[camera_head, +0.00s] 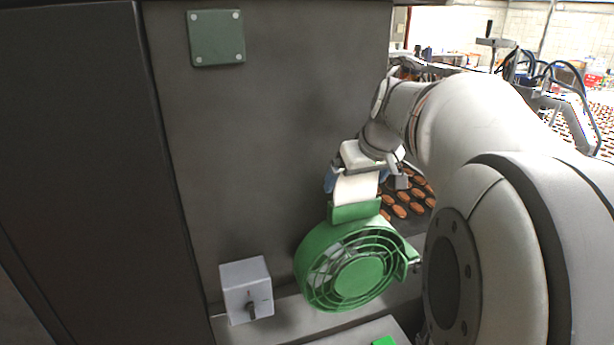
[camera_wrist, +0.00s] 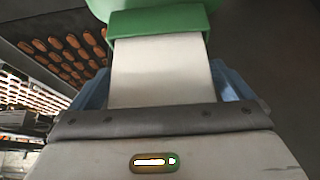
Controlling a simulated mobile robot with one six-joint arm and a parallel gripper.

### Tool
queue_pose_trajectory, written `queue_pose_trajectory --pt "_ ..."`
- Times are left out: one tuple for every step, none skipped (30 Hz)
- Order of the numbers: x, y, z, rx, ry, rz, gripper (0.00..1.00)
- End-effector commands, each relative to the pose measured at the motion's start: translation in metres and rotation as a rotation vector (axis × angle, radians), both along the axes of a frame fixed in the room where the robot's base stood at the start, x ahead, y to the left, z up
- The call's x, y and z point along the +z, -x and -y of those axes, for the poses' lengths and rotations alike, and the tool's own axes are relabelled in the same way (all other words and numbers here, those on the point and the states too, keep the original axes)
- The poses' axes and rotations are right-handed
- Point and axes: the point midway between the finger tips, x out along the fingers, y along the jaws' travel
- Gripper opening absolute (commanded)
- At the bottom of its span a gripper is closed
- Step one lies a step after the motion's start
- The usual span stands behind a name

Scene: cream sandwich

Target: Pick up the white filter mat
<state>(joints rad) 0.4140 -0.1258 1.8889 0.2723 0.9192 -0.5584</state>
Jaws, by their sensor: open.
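The white filter mat (camera_head: 357,188) stands up out of the slot piece on top of the green round fan housing (camera_head: 318,255). In the wrist view the mat (camera_wrist: 158,72) runs from the green slot piece (camera_wrist: 160,22) toward my gripper, and its lower part is hidden inside the green piece. My gripper (camera_head: 354,182) is open right at the mat, pointing down. Its blue fingers show on either side of the mat in the wrist view (camera_wrist: 160,88). I cannot tell whether they touch it.
A grey switch box (camera_head: 246,290) with a dark knob is on the dark wall panel to the left of the fan. A green plate (camera_head: 216,38) is fixed higher up. Trays of brown oval biscuits (camera_head: 402,205) lie behind the fan housing.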

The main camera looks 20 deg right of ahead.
Motion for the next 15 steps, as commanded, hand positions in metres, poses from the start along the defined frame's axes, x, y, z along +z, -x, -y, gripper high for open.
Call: queue_pose_trajectory --pt "-0.005 -0.002 -0.001 0.001 -0.002 -0.004 1.00" --pt "-0.009 -0.005 -0.001 0.002 -0.001 -0.004 1.00" --pt "-0.013 -0.007 -0.001 0.001 0.000 -0.002 1.00" --pt "-0.016 -0.009 -0.001 0.002 0.000 -0.003 1.00" --pt "-0.018 -0.010 -0.001 0.002 0.000 -0.002 1.00" --pt "-0.020 -0.011 -0.001 0.002 0.001 -0.001 1.00" --pt "-0.021 -0.011 -0.001 0.002 0.001 -0.001 1.00" --pt "-0.022 -0.012 -0.001 0.002 0.001 -0.001 1.00" --pt "-0.022 -0.012 -0.001 0.002 0.001 0.000 1.00" --pt "-0.022 -0.012 -0.001 0.002 0.001 0.000 1.00" --pt "-0.022 -0.012 -0.001 0.002 0.001 0.000 1.00" --pt "-0.022 -0.012 -0.001 0.002 0.001 0.000 1.00" --pt "-0.022 -0.012 -0.001 0.002 0.001 0.000 1.00" --pt "-0.022 -0.012 -0.001 0.002 0.001 0.000 0.98" --pt "-0.022 -0.012 -0.001 0.002 0.001 0.000 0.95"
